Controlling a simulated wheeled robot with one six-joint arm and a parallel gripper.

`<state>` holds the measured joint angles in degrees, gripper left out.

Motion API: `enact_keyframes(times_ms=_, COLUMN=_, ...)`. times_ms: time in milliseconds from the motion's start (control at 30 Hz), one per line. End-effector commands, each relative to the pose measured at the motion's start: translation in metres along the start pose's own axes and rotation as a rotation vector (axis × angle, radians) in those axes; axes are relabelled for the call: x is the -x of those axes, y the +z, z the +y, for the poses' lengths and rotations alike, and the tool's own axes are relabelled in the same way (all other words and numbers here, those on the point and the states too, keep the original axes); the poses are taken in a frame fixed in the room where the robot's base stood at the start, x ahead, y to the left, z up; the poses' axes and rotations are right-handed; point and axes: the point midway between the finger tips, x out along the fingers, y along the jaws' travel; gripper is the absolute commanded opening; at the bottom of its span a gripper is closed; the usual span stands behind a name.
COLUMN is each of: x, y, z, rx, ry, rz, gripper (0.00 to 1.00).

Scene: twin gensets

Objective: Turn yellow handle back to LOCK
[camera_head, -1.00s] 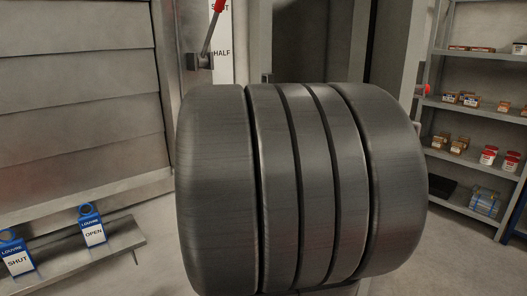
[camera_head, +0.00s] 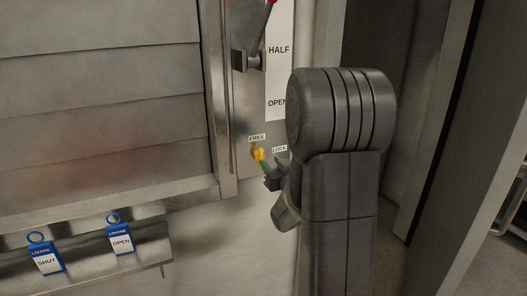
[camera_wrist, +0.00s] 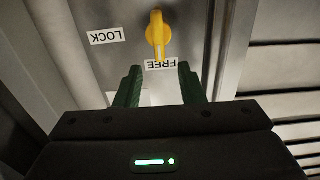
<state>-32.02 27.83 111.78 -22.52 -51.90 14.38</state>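The yellow handle (camera_head: 258,153) sits on the metal panel, just below the FREE label (camera_head: 257,138) and left of the LOCK label (camera_head: 279,149) in the head view. In the upside-down wrist view the yellow handle (camera_wrist: 157,32) points at the FREE label (camera_wrist: 161,64); the LOCK label (camera_wrist: 107,36) is to its left. My gripper (camera_wrist: 158,78) is open, its two green fingers apart on either side below the FREE label. No finger visibly touches the handle. In the head view my gripper (camera_head: 273,164) is close to the handle, partly hidden by my arm.
A red-tipped lever (camera_head: 257,45) stands above, beside a HALF/OPEN scale (camera_head: 280,75). Louvre slats (camera_head: 95,90) fill the left. Blue LOUVRE tags marked SHUT (camera_head: 46,258) and OPEN (camera_head: 120,238) are at a ledge (camera_head: 150,257). A grey upright (camera_head: 455,150) stands right of my arm.

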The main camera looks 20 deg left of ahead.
Motion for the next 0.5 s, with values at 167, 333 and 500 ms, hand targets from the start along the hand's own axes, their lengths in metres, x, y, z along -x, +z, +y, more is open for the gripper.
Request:
enact_keyframes(times_ms=167, x=-0.039, y=-0.001, z=0.0, rx=0.001, ry=-0.001, rz=-0.001, gripper=0.35)
enact_keyframes(times_ms=333, x=-0.066, y=0.0, z=0.0, rx=0.001, ry=0.0, rz=-0.002, gripper=0.35)
enact_keyframes(times_ms=500, x=-0.08, y=0.0, z=0.0, rx=0.001, ry=0.001, rz=-0.001, gripper=0.35)
